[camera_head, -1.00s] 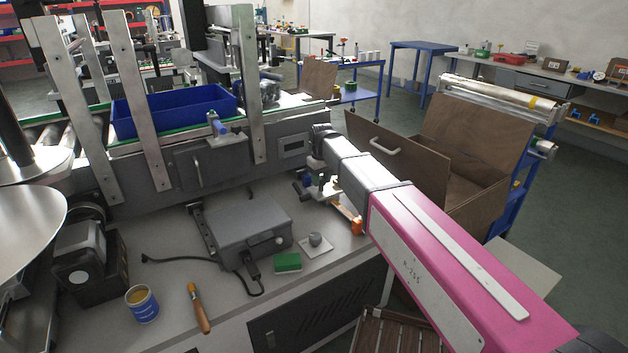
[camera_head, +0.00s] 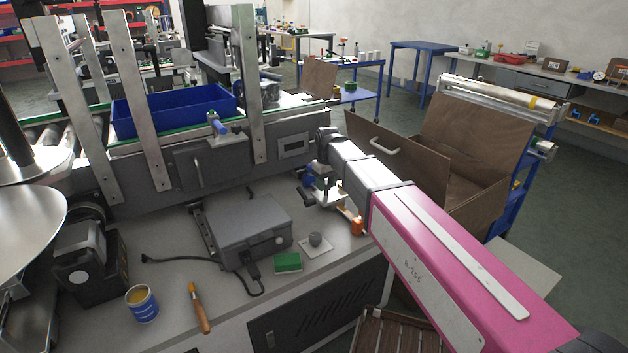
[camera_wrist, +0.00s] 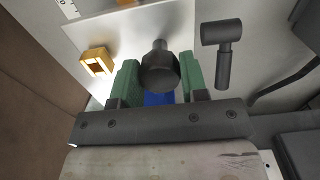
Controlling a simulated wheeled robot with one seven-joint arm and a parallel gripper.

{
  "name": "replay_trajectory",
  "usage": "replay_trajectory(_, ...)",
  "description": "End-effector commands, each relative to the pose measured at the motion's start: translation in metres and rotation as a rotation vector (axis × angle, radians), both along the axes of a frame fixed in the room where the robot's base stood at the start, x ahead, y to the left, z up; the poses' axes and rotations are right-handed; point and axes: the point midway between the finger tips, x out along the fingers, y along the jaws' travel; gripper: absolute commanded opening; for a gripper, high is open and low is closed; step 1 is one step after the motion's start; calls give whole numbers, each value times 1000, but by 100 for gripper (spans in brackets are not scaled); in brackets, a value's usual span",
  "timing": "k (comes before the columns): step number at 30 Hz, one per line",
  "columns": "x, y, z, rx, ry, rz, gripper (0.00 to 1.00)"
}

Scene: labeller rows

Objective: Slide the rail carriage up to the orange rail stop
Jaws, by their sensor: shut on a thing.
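The orange rail stop (camera_head: 357,226) stands near the right edge of the bench in the head view. It shows as an orange block (camera_wrist: 97,62) at upper left in the wrist view. My gripper (camera_wrist: 160,84) has its green pads on either side of the rail carriage's blue part (camera_wrist: 158,98), shut on it. A dark round knob (camera_wrist: 160,70) shows between the pads. In the head view the carriage (camera_head: 308,179) is partly hidden under my wrist, left of the stop, with a gap between them. The rail itself is mostly hidden.
A grey box (camera_head: 247,230) with a cable, a green sponge (camera_head: 288,262) and a small plate with a grey knob (camera_head: 315,243) are on the bench, left of the stop. A blue tin (camera_head: 142,304) and a brush (camera_head: 199,309) lie nearer. An open brown carton (camera_head: 455,170) stands at right.

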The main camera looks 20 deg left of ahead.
Motion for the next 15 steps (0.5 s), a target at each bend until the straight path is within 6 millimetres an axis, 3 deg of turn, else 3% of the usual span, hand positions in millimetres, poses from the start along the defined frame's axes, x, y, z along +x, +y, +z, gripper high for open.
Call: replay_trajectory(15,-14,-16,0,-4,3,-1,12)
